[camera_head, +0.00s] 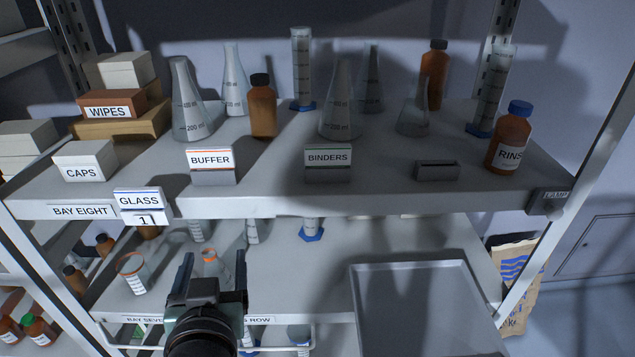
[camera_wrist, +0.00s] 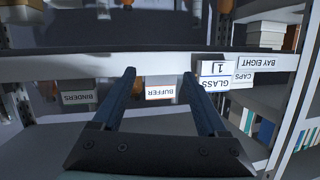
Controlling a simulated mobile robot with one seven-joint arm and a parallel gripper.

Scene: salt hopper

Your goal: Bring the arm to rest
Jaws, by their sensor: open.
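My gripper (camera_head: 214,275) is in front of the lower shelf, below the front edge of the upper shelf (camera_head: 300,205). Its two fingers are apart and nothing is between them. In the wrist view my gripper (camera_wrist: 160,90) also shows open and empty, with the upper shelf's edge (camera_wrist: 70,67) and the BUFFER label (camera_wrist: 160,92) beyond the fingers. That view is upside down. In the head view an orange-rimmed glass vessel (camera_head: 213,262) stands on the lower shelf behind the fingers, partly hidden by them.
A grey tray (camera_head: 362,300) lies right of my gripper. A beaker (camera_head: 133,273) stands to its left. The upper shelf holds several flasks, brown bottles (camera_head: 262,108), a CAPS box (camera_head: 85,161) and label holders (camera_head: 328,157). A rack upright (camera_head: 575,180) stands at the right.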

